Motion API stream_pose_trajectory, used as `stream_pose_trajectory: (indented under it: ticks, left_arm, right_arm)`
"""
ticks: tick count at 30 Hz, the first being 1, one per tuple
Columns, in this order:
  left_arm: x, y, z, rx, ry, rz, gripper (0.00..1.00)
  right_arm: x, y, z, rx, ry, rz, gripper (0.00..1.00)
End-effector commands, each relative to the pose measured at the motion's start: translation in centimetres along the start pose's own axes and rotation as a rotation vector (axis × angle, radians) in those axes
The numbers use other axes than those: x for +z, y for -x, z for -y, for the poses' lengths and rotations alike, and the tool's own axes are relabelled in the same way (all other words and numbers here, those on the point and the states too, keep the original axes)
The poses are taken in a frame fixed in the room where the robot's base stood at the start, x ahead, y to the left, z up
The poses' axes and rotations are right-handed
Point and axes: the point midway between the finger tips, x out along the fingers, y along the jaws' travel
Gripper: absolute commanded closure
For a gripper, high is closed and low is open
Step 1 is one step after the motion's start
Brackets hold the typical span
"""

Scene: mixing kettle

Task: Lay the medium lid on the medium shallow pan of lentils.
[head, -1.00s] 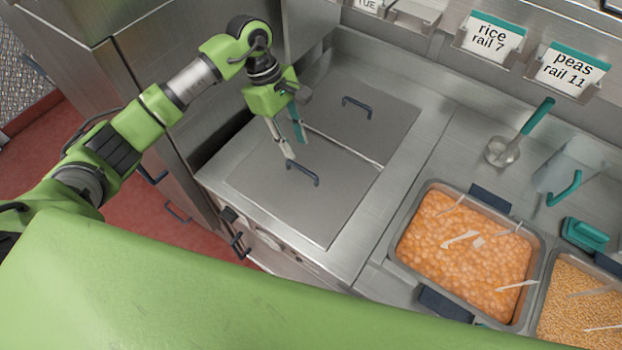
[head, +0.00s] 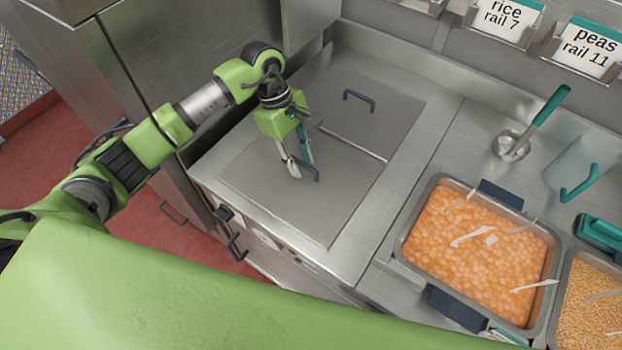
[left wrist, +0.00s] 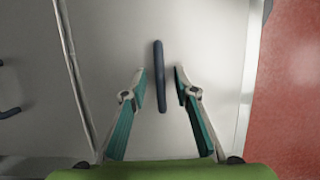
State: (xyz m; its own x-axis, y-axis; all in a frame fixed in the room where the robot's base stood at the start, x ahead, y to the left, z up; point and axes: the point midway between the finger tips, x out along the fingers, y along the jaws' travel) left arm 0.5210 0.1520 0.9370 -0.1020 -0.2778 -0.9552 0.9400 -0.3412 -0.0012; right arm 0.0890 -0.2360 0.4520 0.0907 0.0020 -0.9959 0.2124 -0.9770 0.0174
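My left gripper (head: 301,169) is open at the dark handle (left wrist: 159,76) of the front flat steel lid (head: 300,220). In the left wrist view the handle lies between the two spread fingertips, with a gap on each side. A second flat lid (head: 375,125) with a dark handle lies behind it. A shallow steel pan (head: 398,245) holds orange lumpy food. A second pan (head: 555,308), partly cut off at the right, holds finer tan-orange grains. No label shows which pan holds lentils. My right gripper is out of view.
A ladle with a teal handle (head: 545,110) and a clear jug (head: 572,165) stand behind the pans. A teal-handled item (head: 600,232) lies at the right edge. Cards for rice (head: 502,22) and peas (head: 590,48) hang on the back rail.

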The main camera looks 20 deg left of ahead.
Motion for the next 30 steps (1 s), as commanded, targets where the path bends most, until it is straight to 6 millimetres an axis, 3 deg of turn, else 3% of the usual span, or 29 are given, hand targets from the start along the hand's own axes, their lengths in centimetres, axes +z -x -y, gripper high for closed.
stream_pose_trajectory:
  ticks: [7,10,20,30]
  left_arm:
    - [0.0,0.1,0.0,0.0,0.0,0.0,0.76]
    - [0.0,0.1,0.0,0.0,0.0,0.0,1.0]
    - [0.2,0.7,-0.1,0.004,-0.001,0.001,1.0]
    - [1.1,3.7,-0.1,0.003,-0.002,0.0,1.0]
  right_arm:
    - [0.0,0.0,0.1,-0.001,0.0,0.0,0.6]
    - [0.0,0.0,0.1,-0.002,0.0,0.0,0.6]
    - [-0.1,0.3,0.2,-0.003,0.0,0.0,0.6]
    - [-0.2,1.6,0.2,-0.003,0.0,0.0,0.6]
